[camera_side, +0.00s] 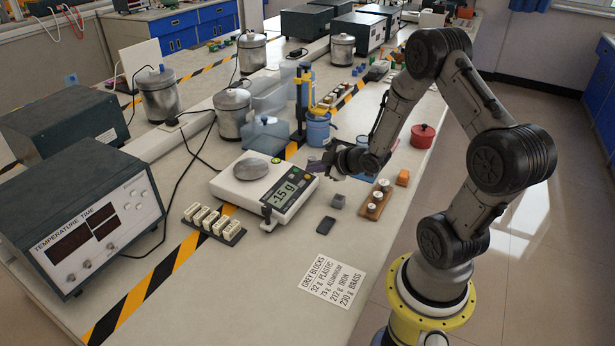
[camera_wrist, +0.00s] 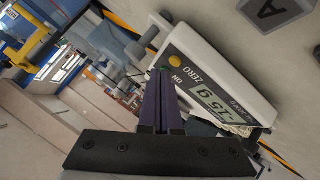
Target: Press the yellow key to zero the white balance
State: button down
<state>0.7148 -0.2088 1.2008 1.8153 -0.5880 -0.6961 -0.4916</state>
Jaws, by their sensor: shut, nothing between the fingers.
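The white balance (camera_side: 240,185) stands on the bench in the side view, and its display (camera_side: 285,192) reads about -15 g. In the wrist view its display (camera_wrist: 214,101) shows beside the "ZERO" and "ON" labels. The yellow key (camera_wrist: 175,61) lies beside "ZERO".
A round grey metal piece (camera_side: 251,168) is on top of the balance. A rack of white blocks (camera_side: 214,224), a small grey block (camera_side: 338,201) and a wooden holder (camera_side: 376,200) stand nearby. A blue pot (camera_side: 318,129) stands behind.

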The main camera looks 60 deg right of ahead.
jog(key=shift+f, duration=0.1)
jog(key=shift+w+f, duration=0.1)
jog(key=shift+f, duration=0.2)
jog(key=shift+f, duration=0.3)
dwell(1.0)
jog(key=shift+r, duration=0.7)
jog(key=r, duration=0.2)
jog(key=s+r, duration=0.1)
jog(key=r, duration=0.2)
jog(key=shift+s, duration=0.1)
dwell(0.7)
